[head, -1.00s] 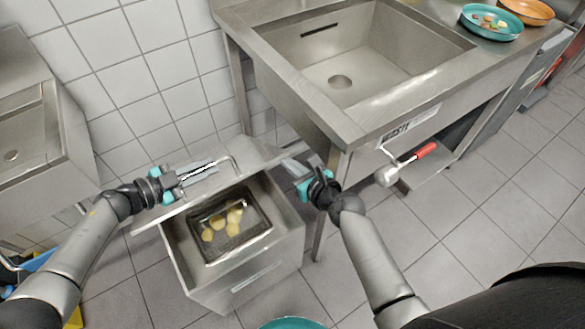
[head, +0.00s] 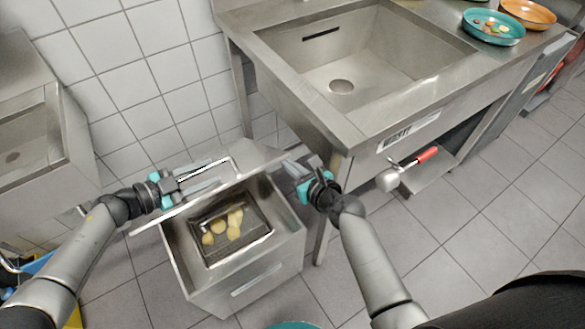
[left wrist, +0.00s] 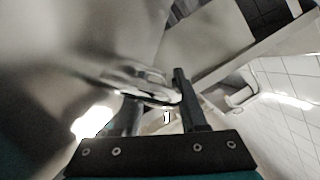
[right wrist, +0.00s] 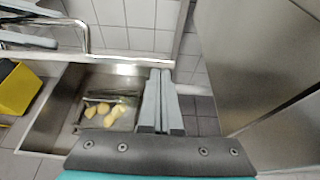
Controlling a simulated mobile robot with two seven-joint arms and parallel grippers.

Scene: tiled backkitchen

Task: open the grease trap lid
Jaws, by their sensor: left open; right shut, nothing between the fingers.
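The grease trap is a steel box (head: 285,235) on the floor, left of the sink. Its steel lid (head: 248,160) is raised and tilted at the back, leaving the front of the box uncovered. A bent bar handle (head: 236,166) stands on the lid. My left gripper (head: 217,174) is open at the handle; in the left wrist view (left wrist: 155,100) the bar shows blurred by its fingers, contact unclear. My right gripper (head: 287,166) is shut and empty by the lid's right end, over the opening; it also shows in the right wrist view (right wrist: 160,75).
A dark tray (head: 262,237) with several yellowish pieces (head: 235,218) sits inside the box. The sink counter (head: 350,138) and its leg stand close to my right gripper. A red-handled tool (head: 427,154) is under the counter. The tiled wall is behind the box.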

